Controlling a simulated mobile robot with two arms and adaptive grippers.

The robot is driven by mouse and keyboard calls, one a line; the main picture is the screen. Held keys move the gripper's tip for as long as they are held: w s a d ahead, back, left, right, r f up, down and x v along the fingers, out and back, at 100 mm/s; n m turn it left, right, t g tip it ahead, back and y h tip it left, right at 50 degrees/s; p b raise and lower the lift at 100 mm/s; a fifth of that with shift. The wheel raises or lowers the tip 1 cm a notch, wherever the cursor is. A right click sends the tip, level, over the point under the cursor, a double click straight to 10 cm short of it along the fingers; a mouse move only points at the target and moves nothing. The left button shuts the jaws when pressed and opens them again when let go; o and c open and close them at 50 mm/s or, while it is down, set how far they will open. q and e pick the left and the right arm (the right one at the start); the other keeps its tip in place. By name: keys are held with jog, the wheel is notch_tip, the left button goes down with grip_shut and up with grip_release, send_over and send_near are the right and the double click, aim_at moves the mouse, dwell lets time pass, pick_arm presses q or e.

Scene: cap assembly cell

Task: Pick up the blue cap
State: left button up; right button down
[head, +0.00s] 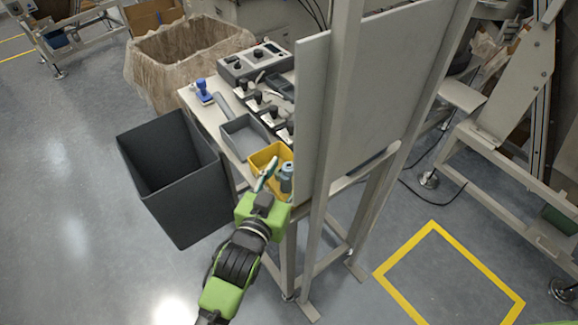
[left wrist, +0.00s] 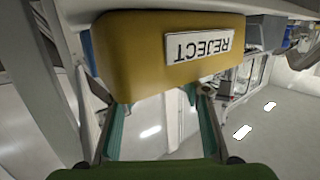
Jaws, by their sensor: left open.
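My left gripper (head: 276,177) is open at the front of the yellow bin (head: 258,157), at the table's near end. In the left wrist view its two teal fingers (left wrist: 160,115) stand apart with nothing seen between them. The yellow bin fills the top of that view (left wrist: 130,62), its REJECT label upside down, just beyond the fingertips. I cannot make out a blue cap for certain. A small blue object (head: 205,88) on a white base stands at the table's left edge and looks more like a stamp. The bin's inside is partly hidden.
A grey tray (head: 229,129) sits beside the yellow bin, and black fixtures with knobs (head: 268,116) line the table. A tall grey panel (head: 372,90) and post (head: 325,150) close off the right side. A dark open bin (head: 140,185) stands on the floor at left.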

pick_arm(q)
jog(key=c, duration=0.8)
jog(key=shift+r, duration=0.15)
jog(key=shift+r, duration=0.25)
jog(key=r, duration=0.2)
jog(key=shift+s+a+r, duration=0.1)
jog(key=shift+s+r, duration=0.15)
jog(key=shift+r, duration=0.15)
jog(key=shift+f+b+v, duration=0.4)
jog(key=shift+f+v, duration=0.05)
jog(key=shift+v, duration=2.45)
jog(key=shift+f+b+v, duration=0.45)
jog(key=shift+v, duration=2.4)
jog(key=shift+f+b+v, duration=0.4)
jog(key=shift+f+v, duration=0.05)
jog(key=shift+v, duration=2.45)
jog(key=shift+s+a, duration=0.1)
jog(key=shift+s, duration=0.05)
